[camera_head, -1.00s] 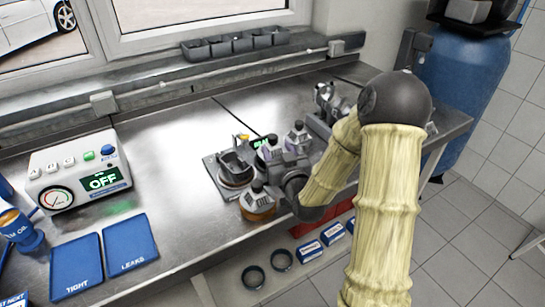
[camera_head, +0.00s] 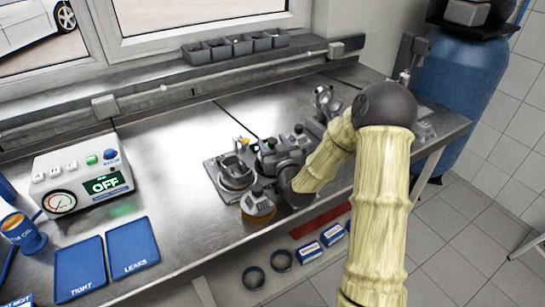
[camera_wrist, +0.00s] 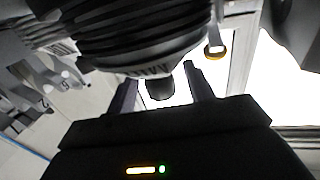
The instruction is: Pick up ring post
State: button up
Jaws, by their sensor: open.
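In the wrist view a large dark ribbed round body (camera_wrist: 140,35) with lettering on its pale rim fills the top; it looks like the ring post, but I cannot be sure. A short dark stub (camera_wrist: 160,84) shows below its rim, between my fingers. My gripper (camera_wrist: 158,74) is open, one finger on each side of the stub; I cannot tell whether either touches it. In the head view my gripper is low over the bench among small parts, its fingertips hard to make out. A round grey fixture (camera_head: 237,174) stands just left of it.
An amber-based bottle (camera_head: 258,205) stands close to my wrist at the bench's front edge. The pressure tester (camera_head: 80,175) reads OFF at the left, behind the TIGHT (camera_head: 79,270) and LEAKS (camera_head: 132,247) trays. The middle of the steel bench (camera_head: 170,150) is clear.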

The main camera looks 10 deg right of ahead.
jog(key=shift+c, duration=0.2)
grip_shut()
jog(key=shift+r, duration=0.15)
dwell(0.3)
notch_tip(320, 180, up, 10)
jog(key=shift+f, duration=0.1)
dwell(0.4)
dwell(0.5)
